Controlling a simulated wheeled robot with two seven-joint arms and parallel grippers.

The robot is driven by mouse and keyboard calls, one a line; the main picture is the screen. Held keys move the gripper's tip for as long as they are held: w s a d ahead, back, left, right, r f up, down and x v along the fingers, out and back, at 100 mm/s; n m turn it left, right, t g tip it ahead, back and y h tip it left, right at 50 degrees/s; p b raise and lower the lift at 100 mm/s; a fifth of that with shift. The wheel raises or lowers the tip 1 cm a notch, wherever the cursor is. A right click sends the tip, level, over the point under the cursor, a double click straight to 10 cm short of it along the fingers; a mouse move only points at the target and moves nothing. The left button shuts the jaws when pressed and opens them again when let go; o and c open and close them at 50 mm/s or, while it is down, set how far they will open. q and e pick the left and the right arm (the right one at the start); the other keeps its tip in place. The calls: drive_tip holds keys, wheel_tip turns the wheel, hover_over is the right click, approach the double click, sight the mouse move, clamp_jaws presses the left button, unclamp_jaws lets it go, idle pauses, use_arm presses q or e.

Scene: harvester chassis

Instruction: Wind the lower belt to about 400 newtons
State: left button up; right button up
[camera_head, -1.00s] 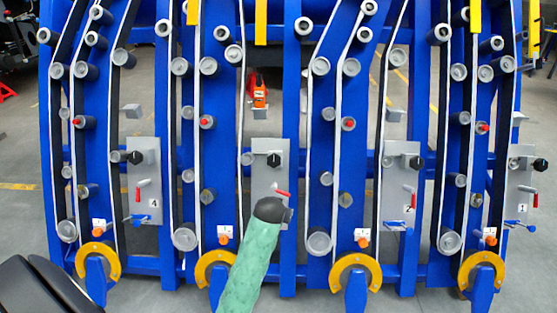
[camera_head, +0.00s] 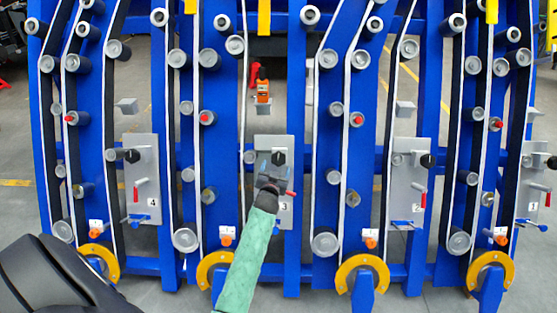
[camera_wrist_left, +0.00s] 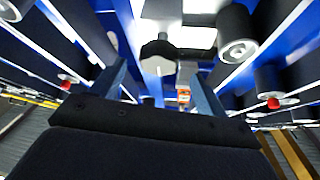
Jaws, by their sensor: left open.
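Black belts with white edges (camera_head: 189,130) run up the blue frame over grey rollers; I cannot tell which one is the lower belt. The grey panel marked 3 (camera_head: 286,212) carries a black knob (camera_head: 279,157) at its top and a red-handled lever below, partly hidden by my gripper. My left gripper (camera_head: 276,165) is open and empty in front of this panel, just below the knob. In the left wrist view the knob (camera_wrist_left: 158,52) shows beyond and between the two spread fingers, apparently apart from them. My right gripper is not in view.
An orange device (camera_head: 262,92) stands on a small grey bracket above the panel. Similar panels marked 4 (camera_head: 142,205) and 2 (camera_head: 405,210) stand to either side. Yellow curved guards (camera_head: 362,262) and orange-and-white fittings (camera_head: 227,236) line the frame's bottom. Rollers jut out around the gripper.

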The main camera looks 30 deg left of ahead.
sight(278, 162)
use_arm(q)
drive_tip(key=shift+p+x, duration=0.3)
drive_tip(key=shift+x, duration=2.95)
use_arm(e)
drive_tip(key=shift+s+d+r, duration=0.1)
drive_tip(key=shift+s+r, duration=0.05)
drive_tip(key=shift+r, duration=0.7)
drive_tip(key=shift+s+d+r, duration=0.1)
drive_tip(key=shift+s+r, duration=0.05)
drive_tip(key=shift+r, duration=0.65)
use_arm(q)
drive_tip(key=c, duration=1)
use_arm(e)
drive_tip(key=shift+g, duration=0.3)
